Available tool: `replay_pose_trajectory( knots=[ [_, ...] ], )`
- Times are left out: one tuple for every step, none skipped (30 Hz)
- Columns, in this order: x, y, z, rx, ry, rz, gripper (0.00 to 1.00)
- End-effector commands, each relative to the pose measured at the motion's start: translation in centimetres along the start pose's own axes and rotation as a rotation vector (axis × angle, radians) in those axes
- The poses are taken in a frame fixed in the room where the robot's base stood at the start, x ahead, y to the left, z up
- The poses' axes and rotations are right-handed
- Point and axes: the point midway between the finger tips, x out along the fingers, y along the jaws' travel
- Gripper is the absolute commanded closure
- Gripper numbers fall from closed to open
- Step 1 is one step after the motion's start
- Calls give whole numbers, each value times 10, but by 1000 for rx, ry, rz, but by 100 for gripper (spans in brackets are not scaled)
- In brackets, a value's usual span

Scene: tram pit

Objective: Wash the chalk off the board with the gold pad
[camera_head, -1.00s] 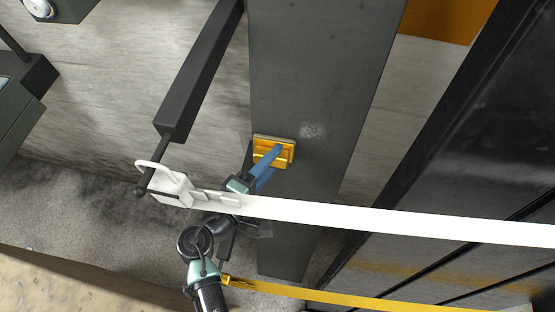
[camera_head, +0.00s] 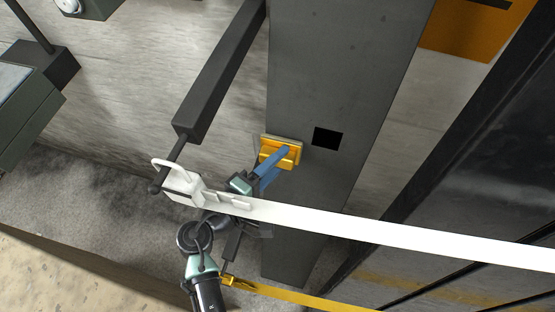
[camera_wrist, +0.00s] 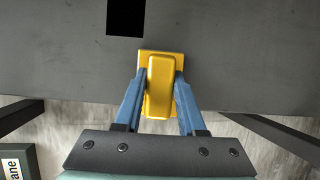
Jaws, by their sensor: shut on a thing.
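The board (camera_head: 340,75) is a long dark grey panel that runs from the top of the head view down behind the white band. The gold pad (camera_head: 270,145) has a block-shaped grip and lies against the board near its left edge. My gripper (camera_head: 275,163) is shut on the pad's grip. In the wrist view the blue fingers (camera_wrist: 159,92) clamp both sides of the gold pad (camera_wrist: 160,70). A sharp black square (camera_head: 327,138) is on the board just right of the pad. It also shows at the top of the wrist view (camera_wrist: 126,17). I see no pale chalk smudge.
A white band (camera_head: 400,234) with a white clasp (camera_head: 185,185) crosses in front of the board's lower part. A yellow strip (camera_head: 300,297) runs below. A dark bar (camera_head: 215,80) stands left of the board, and dark panels (camera_head: 450,150) stand right.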

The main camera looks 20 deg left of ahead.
Motion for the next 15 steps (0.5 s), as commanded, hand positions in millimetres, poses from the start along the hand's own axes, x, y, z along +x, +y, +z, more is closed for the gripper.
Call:
replay_pose_trajectory(
  knots=[
    [-1, 8, 0, 1, 0, 1, 100],
    [-1, 10, 0, 2, 0, 1, 100],
    [-1, 12, 0, 2, 0, 1, 100],
    [-1, 13, 0, 1, 0, 1, 100],
    [-1, 13, 0, 1, 0, 1, 100],
    [-1, 13, 0, 1, 1, 1, 100],
    [-1, 13, 0, 1, 1, 1, 100],
    [-1, 12, 0, 1, 1, 1, 100],
    [-1, 12, 0, 1, 1, 1, 100],
    [-1, 12, 0, 1, 1, 1, 100],
    [-1, 12, 0, 1, 1, 1, 100],
    [-1, 12, 0, 1, 1, 1, 100],
    [-1, 12, 0, 1, 1, 1, 100],
    [-1, 12, 0, 1, 1, 1, 100],
    [-1, 12, 0, 1, 1, 1, 100]
  ],
)
